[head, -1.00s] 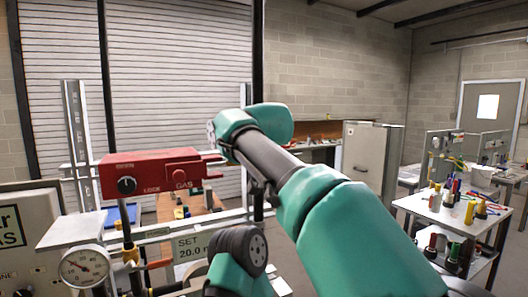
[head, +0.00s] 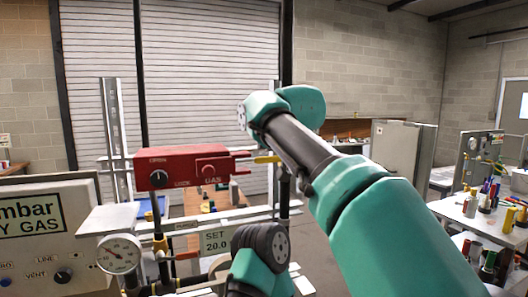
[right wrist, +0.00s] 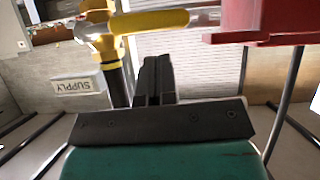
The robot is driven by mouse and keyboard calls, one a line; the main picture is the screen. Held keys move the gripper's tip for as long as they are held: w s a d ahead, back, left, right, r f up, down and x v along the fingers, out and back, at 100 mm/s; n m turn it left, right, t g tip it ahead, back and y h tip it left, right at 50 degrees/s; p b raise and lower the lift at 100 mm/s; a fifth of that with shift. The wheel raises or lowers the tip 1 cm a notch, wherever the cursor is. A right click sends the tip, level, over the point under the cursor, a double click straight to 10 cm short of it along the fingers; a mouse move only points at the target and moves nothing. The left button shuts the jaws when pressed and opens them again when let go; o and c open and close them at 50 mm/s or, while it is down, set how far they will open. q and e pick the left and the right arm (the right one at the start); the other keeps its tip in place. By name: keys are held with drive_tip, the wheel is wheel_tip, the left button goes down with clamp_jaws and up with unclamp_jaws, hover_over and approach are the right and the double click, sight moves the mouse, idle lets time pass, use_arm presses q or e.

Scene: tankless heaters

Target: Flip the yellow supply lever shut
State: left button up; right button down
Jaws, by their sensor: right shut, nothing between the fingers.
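The yellow supply lever (head: 267,159) lies horizontal to the right of the red gas valve box (head: 185,168). In the right wrist view the lever (right wrist: 150,21) runs across the top, from a brass-coloured valve body at left toward the red box (right wrist: 275,18) at right. My right gripper (right wrist: 157,62) is shut and empty, its fingertips just below the lever in that picture with a visible gap. In the head view my right arm's wrist hides this gripper. My left gripper is not in view.
A pressure gauge (head: 119,254) and a panel marked GAS (head: 45,225) stand at the left. A SET sign (head: 216,241) hangs below the red box. A cart with coloured items (head: 455,208) stands at the right, with open floor before it.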

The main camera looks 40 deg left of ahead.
drive_tip(key=v, duration=1)
drive_tip(key=shift+d+r, duration=0.25)
drive_tip(key=shift+r, duration=0.3)
drive_tip(key=shift+w, duration=0.15)
